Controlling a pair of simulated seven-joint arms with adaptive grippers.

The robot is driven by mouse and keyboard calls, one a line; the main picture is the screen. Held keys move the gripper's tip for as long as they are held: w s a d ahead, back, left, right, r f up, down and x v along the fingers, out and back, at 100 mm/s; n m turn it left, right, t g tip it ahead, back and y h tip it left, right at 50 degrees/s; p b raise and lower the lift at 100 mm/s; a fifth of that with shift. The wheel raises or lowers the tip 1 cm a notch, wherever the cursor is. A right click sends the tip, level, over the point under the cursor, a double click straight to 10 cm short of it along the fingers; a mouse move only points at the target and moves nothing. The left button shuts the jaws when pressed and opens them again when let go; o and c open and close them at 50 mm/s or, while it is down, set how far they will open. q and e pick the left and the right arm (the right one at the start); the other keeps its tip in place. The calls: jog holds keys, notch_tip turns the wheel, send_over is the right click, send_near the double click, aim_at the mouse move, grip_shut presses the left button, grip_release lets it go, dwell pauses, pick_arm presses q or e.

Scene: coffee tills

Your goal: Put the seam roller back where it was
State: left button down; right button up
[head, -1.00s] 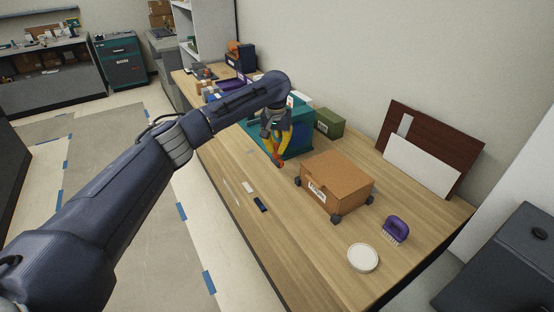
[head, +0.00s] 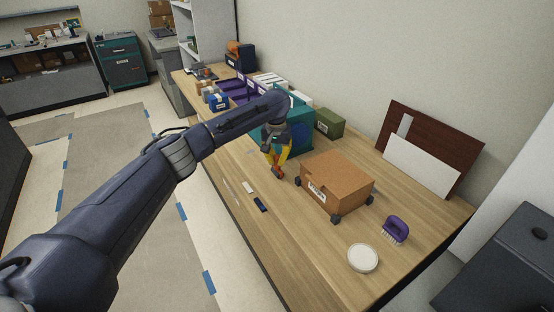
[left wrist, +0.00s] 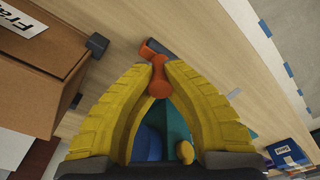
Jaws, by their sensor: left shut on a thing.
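My left gripper (head: 277,166), with yellow fingers, is shut on the seam roller (head: 279,174), a small orange-red tool with a dark end. The gripper points down over the wooden table, left of the brown box. In the left wrist view the roller (left wrist: 160,78) sits between the two fingertips (left wrist: 157,66), its orange handle running out to a grey part beyond them. I cannot tell whether the roller touches the table. My right gripper is in neither view.
The brown box (head: 336,180) on dark corner feet stands close to the right. A teal bin (head: 301,139) and green box (head: 329,123) are behind. A dark blue item (head: 260,204) and white item (head: 248,187) lie in front. A purple brush (head: 395,229) and white disc (head: 362,257) are nearer.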

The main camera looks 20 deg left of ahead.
pick_arm(q)
jog(key=c, duration=1.5)
grip_release()
jog(key=shift+f, duration=0.1)
notch_tip(320, 180, up, 12)
jog(key=s, duration=0.1)
